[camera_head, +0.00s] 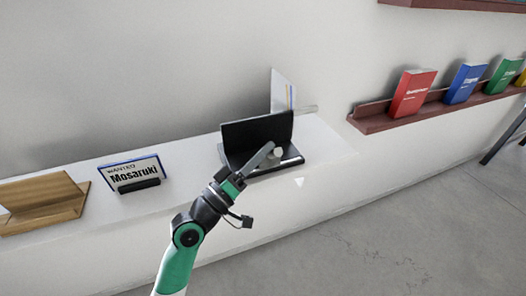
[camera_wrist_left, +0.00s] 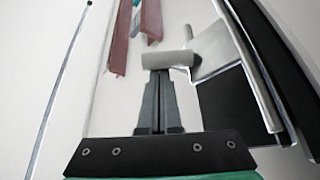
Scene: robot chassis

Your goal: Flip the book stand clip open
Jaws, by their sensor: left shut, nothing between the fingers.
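The black book stand (camera_head: 257,132) stands open on the white shelf, its back panel upright and its base toward me. A small pale piece (camera_head: 277,153), probably the clip, sits on the base. In the left wrist view, a pale cylinder (camera_wrist_left: 167,60) joined to a flat light-grey plate (camera_wrist_left: 212,48) lies just beyond the fingertips. My left gripper (camera_head: 268,148) reaches in over the base, its fingers shut together and empty. The tips (camera_wrist_left: 160,74) appear right at the cylinder; I cannot tell if they touch it. My right gripper is not in view.
The white shelf (camera_head: 325,147) also holds a "WANTED Mosaruki" sign (camera_head: 133,172) and a wooden stand (camera_head: 45,200) on the left. A white panel (camera_head: 283,90) stands behind the book stand. A dark red wall ledge (camera_head: 385,122) holds several coloured books at right.

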